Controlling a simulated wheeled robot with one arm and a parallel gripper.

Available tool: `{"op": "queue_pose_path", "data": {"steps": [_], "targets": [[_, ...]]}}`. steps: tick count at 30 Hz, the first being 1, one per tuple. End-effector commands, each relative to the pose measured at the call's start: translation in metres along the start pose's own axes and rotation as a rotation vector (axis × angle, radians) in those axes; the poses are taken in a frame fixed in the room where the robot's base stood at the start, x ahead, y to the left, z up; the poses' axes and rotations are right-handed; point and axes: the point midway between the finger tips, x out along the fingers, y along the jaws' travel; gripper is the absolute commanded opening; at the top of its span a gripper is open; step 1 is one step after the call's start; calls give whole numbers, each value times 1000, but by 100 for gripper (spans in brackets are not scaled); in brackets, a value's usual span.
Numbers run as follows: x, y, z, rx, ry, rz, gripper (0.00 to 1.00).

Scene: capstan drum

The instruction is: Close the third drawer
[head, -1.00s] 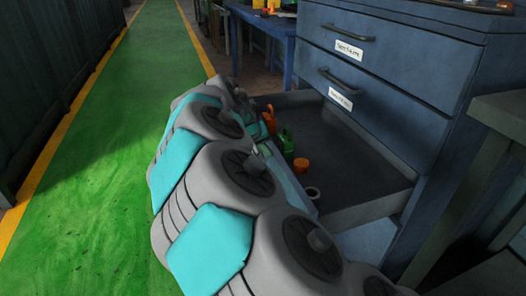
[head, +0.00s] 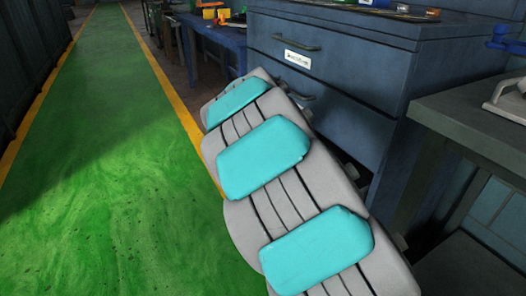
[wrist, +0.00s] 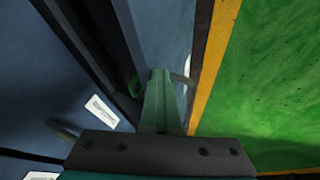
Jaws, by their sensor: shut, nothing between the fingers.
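The third drawer (wrist: 168,25) shows in the wrist view as a blue-grey front with a handle (wrist: 181,79). A narrow dark strip lies between it and the cabinet face, so it stands partly open. A bit of green shows in that gap. My gripper (wrist: 160,75) is shut and empty, its fingers over the drawer front near the handle; I cannot tell if they touch it. In the head view my own arm hides the drawer and the gripper. The cabinet (head: 395,75) shows its upper drawers, with a label on the top one.
The second drawer's white label (wrist: 101,112) shows in the wrist view. A green floor lane (head: 90,150) with a yellow edge line runs clear on the left. A grey bench (head: 480,115) stands at the right. A blue table (head: 215,35) stands beyond the cabinet.

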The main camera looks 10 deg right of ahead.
Motion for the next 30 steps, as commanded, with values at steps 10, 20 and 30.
{"op": "queue_pose_path", "data": {"steps": [10, 20, 30], "targets": [[29, 56, 0, 3, -1, 0, 0], [45, 87, -1, 1, 2, 1, 0], [49, 94, -2, 0, 4, 1, 0]]}}
